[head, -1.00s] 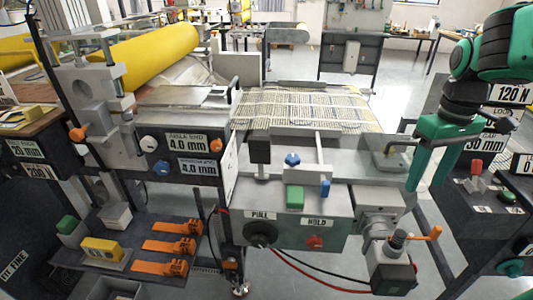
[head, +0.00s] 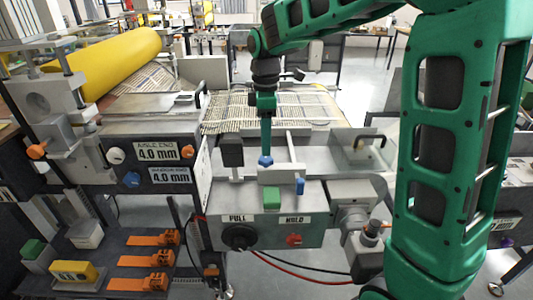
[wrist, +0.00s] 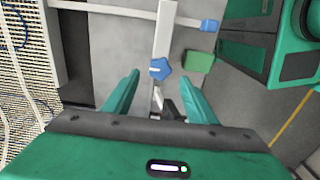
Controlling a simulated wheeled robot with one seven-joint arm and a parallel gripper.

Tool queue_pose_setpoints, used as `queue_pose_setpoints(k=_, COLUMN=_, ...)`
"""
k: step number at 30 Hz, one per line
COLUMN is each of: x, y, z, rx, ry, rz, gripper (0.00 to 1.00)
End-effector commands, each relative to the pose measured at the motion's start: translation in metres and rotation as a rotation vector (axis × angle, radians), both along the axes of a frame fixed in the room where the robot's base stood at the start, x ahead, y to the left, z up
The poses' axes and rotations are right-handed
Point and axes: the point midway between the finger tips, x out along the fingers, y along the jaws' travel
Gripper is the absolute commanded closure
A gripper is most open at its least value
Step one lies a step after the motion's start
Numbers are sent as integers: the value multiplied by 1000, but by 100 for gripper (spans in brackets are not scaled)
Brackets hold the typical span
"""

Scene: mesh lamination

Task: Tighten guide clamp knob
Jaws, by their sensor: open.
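The blue guide clamp knob (head: 265,162) stands on the grey guide bracket on the machine's deck. In the wrist view the knob (wrist: 160,68) lies just beyond my fingertips, between their lines. My gripper (wrist: 160,85) is open, with one green finger to each side and nothing held. In the head view my gripper (head: 266,148) points down directly above the knob, close to it. Whether a finger touches the knob cannot be told.
A second blue knob (head: 300,187) and a green block (head: 272,198) sit close in front. A black-topped post (head: 232,152) stands to the left. Wire mesh (head: 270,108) lies behind. The PULL knob (head: 238,237) and a red HOLD knob (head: 293,240) are on the front panel.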

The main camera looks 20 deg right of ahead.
Motion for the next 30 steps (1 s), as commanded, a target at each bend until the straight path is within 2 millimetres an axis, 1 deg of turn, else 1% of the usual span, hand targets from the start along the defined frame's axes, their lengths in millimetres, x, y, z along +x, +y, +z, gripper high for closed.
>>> queue_pose_setpoints(k=1, x=-1, y=0, z=-10, rx=-1, ry=4, rz=0, gripper=48)
queue_pose_setpoints(k=3, x=-1, y=0, z=-22, rx=-1, ry=4, rz=-1, gripper=48)
queue_pose_setpoints(k=9, x=-1, y=-1, z=-45, rx=0, ry=2, rz=-2, gripper=48)
queue_pose_setpoints(k=15, x=0, y=-2, z=-54, rx=0, ry=0, rz=-4, gripper=48)
queue_pose_setpoints(k=22, x=0, y=-3, z=-54, rx=0, ry=0, rz=-6, gripper=48)
queue_pose_setpoints(k=23, x=0, y=-4, z=-54, rx=0, ry=0, rz=-7, gripper=53)
queue_pose_setpoints(k=24, x=0, y=-4, z=-54, rx=0, ry=0, rz=-7, gripper=63)
queue_pose_setpoints(k=26, x=0, y=-4, z=-54, rx=0, ry=0, rz=-7, gripper=77)
queue_pose_setpoints(k=27, x=0, y=-4, z=-54, rx=0, ry=0, rz=-7, gripper=87)
queue_pose_setpoints(k=28, x=0, y=-4, z=-54, rx=0, ry=0, rz=-7, gripper=90)
queue_pose_setpoints(k=29, x=0, y=-4, z=-54, rx=0, ry=0, rz=-7, gripper=90)
queue_pose_setpoints(k=30, x=0, y=-12, z=-54, rx=0, ry=0, rz=-10, gripper=90)
